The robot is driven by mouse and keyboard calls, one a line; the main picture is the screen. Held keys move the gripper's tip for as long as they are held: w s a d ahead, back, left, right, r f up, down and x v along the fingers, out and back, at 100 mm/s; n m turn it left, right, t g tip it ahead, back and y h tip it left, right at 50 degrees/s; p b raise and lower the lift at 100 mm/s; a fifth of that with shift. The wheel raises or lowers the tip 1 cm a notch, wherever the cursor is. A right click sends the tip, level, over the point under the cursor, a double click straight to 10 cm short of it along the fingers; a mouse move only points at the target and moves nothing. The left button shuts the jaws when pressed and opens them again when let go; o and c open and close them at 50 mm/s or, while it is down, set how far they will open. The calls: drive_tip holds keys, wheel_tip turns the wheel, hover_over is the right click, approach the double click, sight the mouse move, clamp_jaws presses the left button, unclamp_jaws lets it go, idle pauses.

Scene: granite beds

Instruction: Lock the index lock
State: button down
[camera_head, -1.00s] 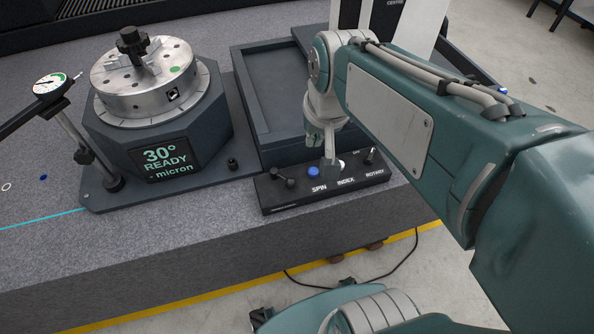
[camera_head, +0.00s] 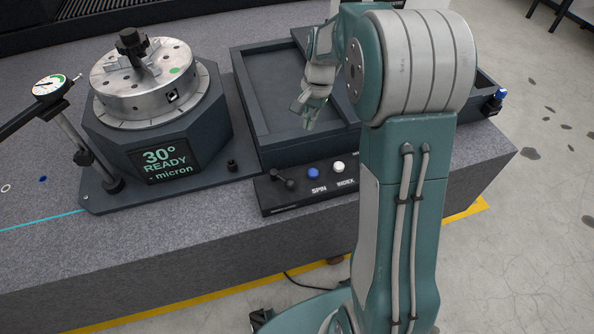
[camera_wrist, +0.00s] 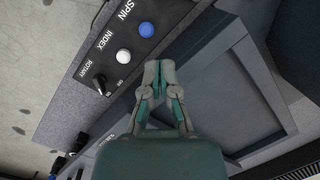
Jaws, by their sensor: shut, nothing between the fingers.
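The control box (camera_head: 300,201) on the front of the bed carries a black lever (camera_head: 285,181) at its left end. It also has a blue SPIN button (camera_head: 314,173) and a white INDEX button (camera_head: 338,167). The wrist view shows the blue button (camera_wrist: 146,29), the white button (camera_wrist: 124,56) and a black ROTARY switch (camera_wrist: 101,86). My arm hides that switch in the head view. No label reading "lock" is visible. The round indexing table (camera_head: 150,90) has a display (camera_head: 164,163) reading 30° READY. My gripper (camera_head: 309,125) is shut and empty above the tray's front edge, apart from the controls.
An open dark tray (camera_head: 245,95) lies behind the control box. A dial gauge (camera_head: 50,86) on a stand is left of the indexing table. Another blue button (camera_head: 501,95) sits at the bed's right end. The granite at the left is mostly clear.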

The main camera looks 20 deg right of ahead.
sight(283, 180)
drive_tip(key=w+d+f+m+g+y, duration=0.1)
drive_tip(key=w+d+f+m, duration=0.1)
drive_tip(key=f, duration=0.6)
drive_tip(key=shift+w+d+f, duration=0.15)
drive_tip(key=shift+w+d, duration=0.1)
drive_tip(key=shift+w, duration=0.45)
drive_tip(key=x, duration=0.9)
drive_tip(key=shift+s+f, duration=0.2)
drive_tip(key=shift+s, duration=0.05)
drive_tip(key=s+a, duration=0.1)
drive_tip(key=a+f, duration=0.1)
drive_tip(key=shift+s+a, duration=0.35)
drive_tip(key=shift+s, duration=0.05)
drive_tip(key=shift+s+a+f, duration=0.15)
drive_tip(key=shift+s+a, duration=0.1)
drive_tip(key=shift+a, duration=0.15)
